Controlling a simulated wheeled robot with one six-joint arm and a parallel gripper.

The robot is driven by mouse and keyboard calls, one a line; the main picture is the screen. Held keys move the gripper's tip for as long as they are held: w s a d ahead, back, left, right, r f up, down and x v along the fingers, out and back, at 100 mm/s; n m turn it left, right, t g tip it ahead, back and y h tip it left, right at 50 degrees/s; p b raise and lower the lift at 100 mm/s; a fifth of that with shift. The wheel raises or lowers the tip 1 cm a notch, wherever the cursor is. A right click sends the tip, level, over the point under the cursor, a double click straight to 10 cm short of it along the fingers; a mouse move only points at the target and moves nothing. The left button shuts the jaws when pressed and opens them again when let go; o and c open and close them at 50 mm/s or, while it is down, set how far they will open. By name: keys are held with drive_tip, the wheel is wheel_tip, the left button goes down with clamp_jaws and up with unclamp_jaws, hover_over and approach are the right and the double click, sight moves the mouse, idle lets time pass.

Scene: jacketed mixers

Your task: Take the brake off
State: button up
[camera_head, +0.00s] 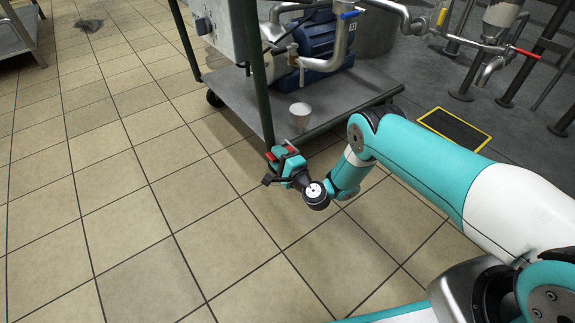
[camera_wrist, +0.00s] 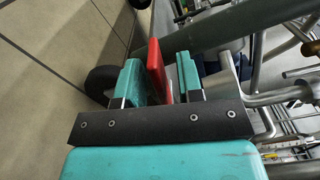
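The mixer cart (camera_head: 345,95) has a grey deck, dark green posts and casters. A red brake lever (camera_wrist: 156,66) shows in the wrist view, between the two teal fingers of my gripper (camera_wrist: 158,85). The fingers stand apart, with a narrow gap showing on each side of the lever. In the head view my gripper (camera_head: 283,160) is low at the cart's near corner, beside the foot of a green post, with red showing around it. The near caster is hidden there. A black wheel (camera_wrist: 100,80) shows left of the fingers in the wrist view.
A white cup (camera_head: 300,112) stands on the cart deck near the corner. A blue motor (camera_head: 318,45) and pipes sit above the deck. A yellow-edged floor grate (camera_head: 453,130) lies to the right.

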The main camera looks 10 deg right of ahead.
drive_tip(key=p+v, duration=1.7)
drive_tip(key=p, duration=0.2)
